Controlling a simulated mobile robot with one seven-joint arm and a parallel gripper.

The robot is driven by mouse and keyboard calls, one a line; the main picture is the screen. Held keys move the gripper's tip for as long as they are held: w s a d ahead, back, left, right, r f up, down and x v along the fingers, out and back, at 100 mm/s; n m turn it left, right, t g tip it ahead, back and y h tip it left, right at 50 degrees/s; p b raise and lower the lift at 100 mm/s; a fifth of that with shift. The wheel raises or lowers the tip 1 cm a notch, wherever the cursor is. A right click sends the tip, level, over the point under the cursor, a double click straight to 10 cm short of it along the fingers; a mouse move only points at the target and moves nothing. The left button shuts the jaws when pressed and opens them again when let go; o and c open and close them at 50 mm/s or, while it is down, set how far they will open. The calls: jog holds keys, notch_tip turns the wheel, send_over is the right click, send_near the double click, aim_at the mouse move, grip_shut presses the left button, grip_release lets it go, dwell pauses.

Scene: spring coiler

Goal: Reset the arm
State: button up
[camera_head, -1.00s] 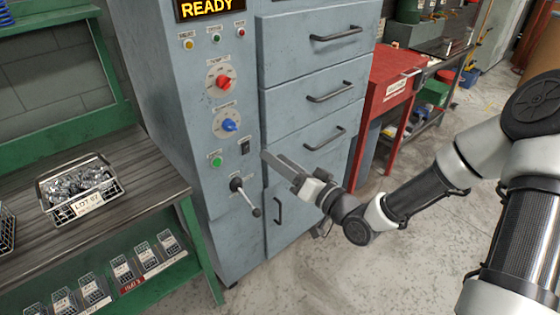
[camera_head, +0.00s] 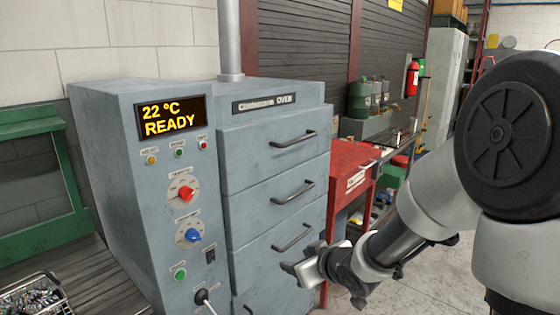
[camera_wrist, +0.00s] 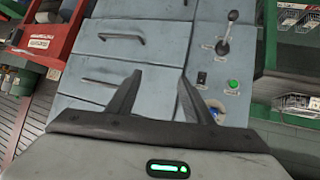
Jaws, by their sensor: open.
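My arm reaches in from the right in the head view, and my gripper (camera_head: 292,258) is in front of the drawers of the grey oven (camera_head: 103,165). In the wrist view my gripper (camera_wrist: 158,98) shows two dark fingers spread apart with nothing between them. Beyond the fingers is the oven's grey front (camera_wrist: 165,50), with drawer handles on the left and controls on the right. The oven's display (camera_head: 172,117) reads 22 °C READY.
The oven has a red knob (camera_head: 186,194), a blue knob (camera_head: 192,236), a green button (camera_head: 180,275) and a lever (camera_head: 203,298). A wire basket of metal parts (camera_head: 32,300) is at lower left. A red cabinet (camera_head: 352,160) stands behind my arm. Open floor lies at right.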

jog(key=s+d+r+m+h, duration=0.1)
jog(key=s+d+r+h, duration=0.25)
jog(key=d+r, duration=0.4)
jog(key=s+d+r+m+h, duration=0.1)
jog(key=s+d+r+h, duration=0.25)
jog(key=d+r, duration=0.35)
jog(key=s+a+f+m+g+y+b, duration=0.1)
jog(key=s+a+m+g, duration=0.15)
jog(key=s, duration=0.75)
jog(key=s+a+f+m+g+y, duration=0.1)
jog(key=s+a+f+m, duration=0.15)
jog(key=s, duration=0.75)
notch_tip(320, 180, up, 14)
jog(key=p, duration=1.3)
jog(key=shift+s+d+r+g+p, duration=0.25)
jog(key=shift+s+g+p, duration=0.1)
jog(key=shift+p, duration=0.05)
